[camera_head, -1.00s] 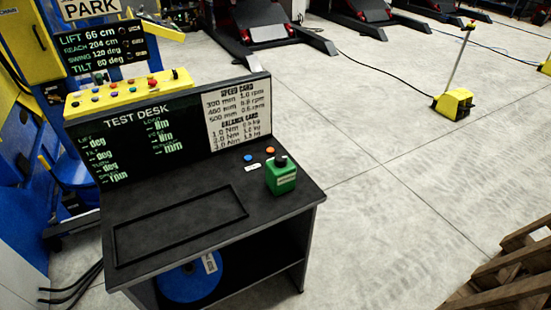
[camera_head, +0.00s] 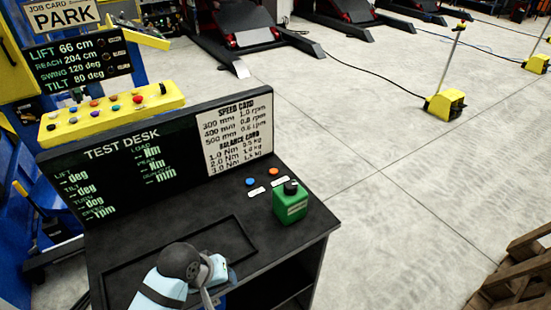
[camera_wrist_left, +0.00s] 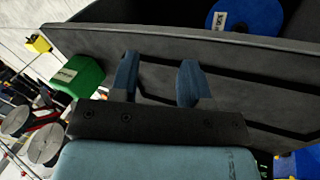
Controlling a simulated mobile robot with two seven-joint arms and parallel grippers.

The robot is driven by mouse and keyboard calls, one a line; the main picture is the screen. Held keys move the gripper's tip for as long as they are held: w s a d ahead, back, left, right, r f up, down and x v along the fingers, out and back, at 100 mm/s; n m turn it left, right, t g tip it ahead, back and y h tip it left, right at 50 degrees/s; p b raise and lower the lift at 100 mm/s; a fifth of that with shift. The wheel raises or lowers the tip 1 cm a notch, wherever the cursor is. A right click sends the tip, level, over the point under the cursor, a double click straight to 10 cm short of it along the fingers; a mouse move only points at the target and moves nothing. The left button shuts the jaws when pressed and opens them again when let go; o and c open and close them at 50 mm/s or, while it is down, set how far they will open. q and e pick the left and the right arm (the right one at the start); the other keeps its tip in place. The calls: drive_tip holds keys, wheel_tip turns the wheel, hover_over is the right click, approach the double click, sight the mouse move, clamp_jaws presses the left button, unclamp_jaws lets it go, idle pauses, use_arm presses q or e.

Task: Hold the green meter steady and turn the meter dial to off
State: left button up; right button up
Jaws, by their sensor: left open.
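The green meter (camera_head: 290,206) stands upright at the right end of the test desk top, with a pale label on its front. Its black meter dial (camera_head: 291,187) sits on top; its setting is too small to read. In the left wrist view the green meter (camera_wrist_left: 80,76) is at the left, beside and apart from my fingers. My left gripper (camera_wrist_left: 158,75) is open and empty, with the desk behind its two fingers. In the head view my left arm is at the bottom, over the desk's front left part, and its fingertips are unclear. My right gripper is not in view.
The test desk (camera_head: 245,200) has an outlined recess on top and a display panel (camera_head: 130,165) at its back. Blue and orange buttons (camera_head: 273,171) and small labels lie behind the meter. A blue disc (camera_wrist_left: 245,18) shows in the wrist view. Open floor lies right.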

use_arm(q)
drive_tip(key=w+d+r+n+g+h, duration=0.1)
drive_tip(key=w+d+r+n, duration=0.15)
drive_tip(key=w+d, duration=0.45)
drive_tip(key=w+d+r+n+g, duration=0.15)
drive_tip(key=w+n, duration=0.25)
drive_tip(key=w, duration=0.6)
use_arm(e)
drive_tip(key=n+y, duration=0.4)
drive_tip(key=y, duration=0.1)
approach(297, 206)
use_arm(q)
drive_tip(key=w+d+r+n, duration=0.2)
drive_tip(key=w+r+n, duration=0.5)
drive_tip(key=w, duration=0.5)
drive_tip(key=shift+d+r, duration=0.3)
drive_tip(key=shift+r, duration=0.6)
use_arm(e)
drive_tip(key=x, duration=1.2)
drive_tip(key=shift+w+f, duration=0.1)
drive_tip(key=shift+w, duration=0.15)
use_arm(q)
drive_tip(key=shift+n, duration=0.25)
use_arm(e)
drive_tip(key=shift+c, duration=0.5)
